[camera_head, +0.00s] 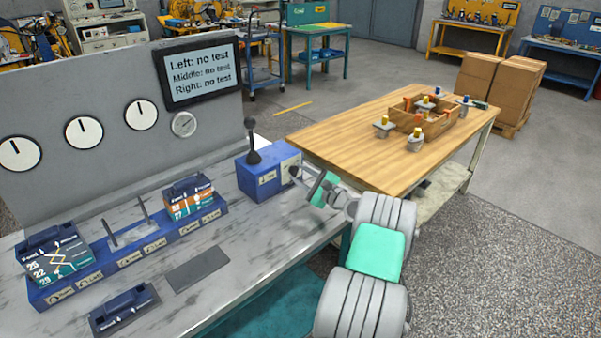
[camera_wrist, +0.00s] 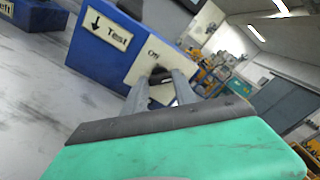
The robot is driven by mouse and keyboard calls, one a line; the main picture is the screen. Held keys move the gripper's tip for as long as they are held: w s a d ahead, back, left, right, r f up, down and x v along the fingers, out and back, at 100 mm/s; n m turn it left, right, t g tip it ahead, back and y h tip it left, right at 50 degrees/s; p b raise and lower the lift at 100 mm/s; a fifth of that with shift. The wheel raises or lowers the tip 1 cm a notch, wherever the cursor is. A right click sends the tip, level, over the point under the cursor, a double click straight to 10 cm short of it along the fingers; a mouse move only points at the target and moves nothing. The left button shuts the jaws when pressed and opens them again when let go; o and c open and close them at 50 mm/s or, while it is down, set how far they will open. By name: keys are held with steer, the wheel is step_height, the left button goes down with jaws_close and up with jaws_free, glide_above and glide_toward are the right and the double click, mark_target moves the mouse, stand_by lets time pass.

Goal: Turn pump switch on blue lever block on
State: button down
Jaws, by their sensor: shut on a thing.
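The blue lever block (camera_head: 257,182) stands on the grey bench, with a black lever upright on top. Its right end carries a pale panel where the pump switch (camera_head: 294,171) sits. My gripper (camera_head: 303,177) is at this panel. In the wrist view, my gripper's two fingers (camera_wrist: 162,82) are closed around the dark switch (camera_wrist: 158,72). The fingers partly hide the switch, so I cannot tell its exact position.
A screen (camera_head: 199,71) reading "no test" for left, middle and right hangs above the bench. A blue rail (camera_head: 130,256) with modules lies left of the block. A wooden table (camera_head: 340,137) with a parts crate stands behind my arm.

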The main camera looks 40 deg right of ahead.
steer(key=shift+m, duration=0.3)
steer(key=c, duration=1)
jaws_free()
steer(key=shift+s, duration=0.1)
steer(key=s, duration=0.7)
steer(key=shift+s+d, duration=0.1)
steer(key=shift+s, duration=0.25)
